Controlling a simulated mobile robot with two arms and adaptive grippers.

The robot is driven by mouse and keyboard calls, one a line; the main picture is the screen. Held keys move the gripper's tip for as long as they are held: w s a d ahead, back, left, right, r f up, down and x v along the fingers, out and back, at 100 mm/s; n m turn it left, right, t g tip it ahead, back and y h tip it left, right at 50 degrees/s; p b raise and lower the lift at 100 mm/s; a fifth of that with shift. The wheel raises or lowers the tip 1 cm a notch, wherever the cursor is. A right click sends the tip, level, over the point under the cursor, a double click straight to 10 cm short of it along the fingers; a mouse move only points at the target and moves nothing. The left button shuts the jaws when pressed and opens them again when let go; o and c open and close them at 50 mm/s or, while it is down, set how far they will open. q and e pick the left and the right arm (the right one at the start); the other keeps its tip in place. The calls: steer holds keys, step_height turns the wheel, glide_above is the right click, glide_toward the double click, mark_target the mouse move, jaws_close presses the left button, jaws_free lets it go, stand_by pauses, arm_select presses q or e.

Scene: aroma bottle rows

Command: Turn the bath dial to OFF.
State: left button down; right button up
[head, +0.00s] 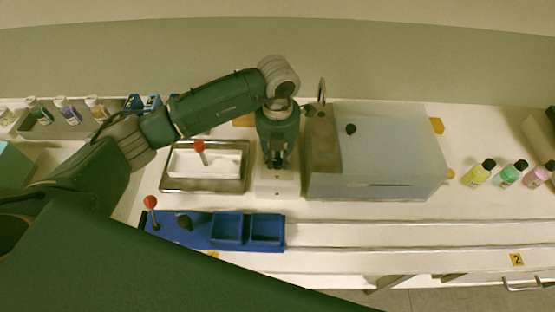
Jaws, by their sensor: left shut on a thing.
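The bath (390,160) is a large pale translucent box with a grey strip and a black knob on top, right of centre. A white control block (279,186) stands against its left side. My left gripper (277,164) points down over this block, with its fingers shut on the bath dial. The dial is hidden by the fingers, so its setting and the OFF mark cannot be read. My right gripper is not in view.
Left of the block is a metal tray (204,185) with a white insert and a red-topped stick. In front lies a blue holder (198,231) with a second red-topped stick. Small bottles (479,173) stand at right; more stand in a rack at far left.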

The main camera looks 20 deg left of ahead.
mark_target(278, 161)
arm_select(q)
steer(key=shift+n, duration=0.6)
steer(key=shift+w+n+b, duration=0.1)
steer(key=shift+n+b, duration=0.2)
steer(key=shift+r, duration=0.1)
steer(key=c, duration=1.5)
jaws_free()
steer(key=shift+o, duration=0.2)
step_height(278, 161, up, 12)
